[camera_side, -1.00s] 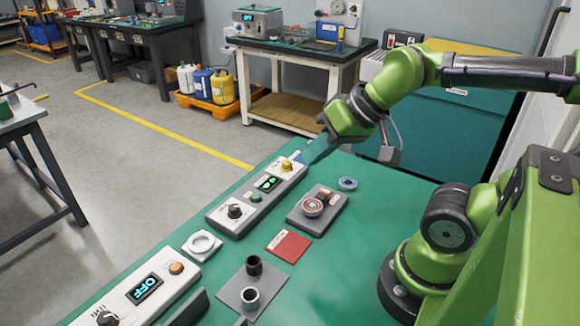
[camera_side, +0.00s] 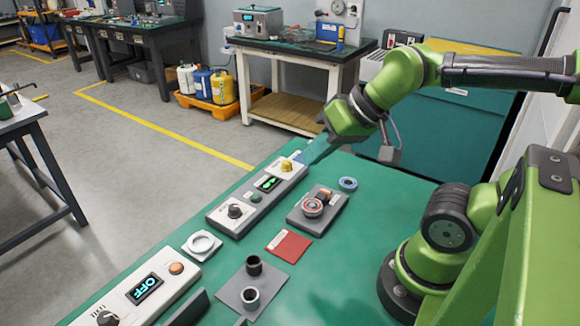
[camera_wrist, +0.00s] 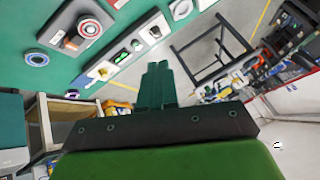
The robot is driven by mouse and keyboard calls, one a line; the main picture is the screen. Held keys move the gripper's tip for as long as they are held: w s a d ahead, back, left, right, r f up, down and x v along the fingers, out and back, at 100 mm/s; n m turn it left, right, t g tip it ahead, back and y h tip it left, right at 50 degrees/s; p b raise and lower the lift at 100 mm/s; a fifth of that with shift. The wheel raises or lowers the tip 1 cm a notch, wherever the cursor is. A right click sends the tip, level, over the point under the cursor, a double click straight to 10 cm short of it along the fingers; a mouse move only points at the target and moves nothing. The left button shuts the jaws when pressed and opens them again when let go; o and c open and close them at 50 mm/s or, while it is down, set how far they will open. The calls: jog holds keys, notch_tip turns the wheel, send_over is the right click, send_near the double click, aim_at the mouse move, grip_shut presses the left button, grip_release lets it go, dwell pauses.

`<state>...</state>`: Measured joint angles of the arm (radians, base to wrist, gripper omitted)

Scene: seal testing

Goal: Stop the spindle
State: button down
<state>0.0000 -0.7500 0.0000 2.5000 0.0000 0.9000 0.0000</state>
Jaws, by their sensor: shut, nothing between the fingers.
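A grey control box (camera_side: 240,208) has a black knob (camera_side: 235,211), a green button (camera_side: 256,197), a lit green display (camera_side: 268,183) and a yellow button or knob (camera_side: 286,166) at its far end. Beside it, a dark grey base (camera_side: 327,222) carries a round disc with a red ring (camera_side: 312,206), likely the spindle. I cannot tell whether it is turning. My gripper (camera_side: 301,157) is shut and empty, just beyond and right of the yellow part, with no clear contact.
A blue ring (camera_side: 348,183), a red card (camera_side: 288,245) and a grey plate with two cups (camera_side: 240,297) lie on the green bench. A white ring block (camera_side: 201,245) and a second box reading OFF (camera_side: 148,287) stand nearer. The bench right of the card is clear.

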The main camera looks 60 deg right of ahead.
jog(key=shift+d, duration=0.1)
jog(key=w+d+f+n+h, duration=0.5)
jog(key=w+d+f+n, duration=0.3)
jog(key=w+d, duration=0.55)
jog(key=n+t+y, duration=0.2)
jog(key=n+y, duration=0.3)
jog(key=n, duration=0.2)
send_over(259, 198)
notch_tip(259, 198, down, 3)
jog(key=shift+f, duration=4.3)
jog(key=shift+f, duration=0.1)
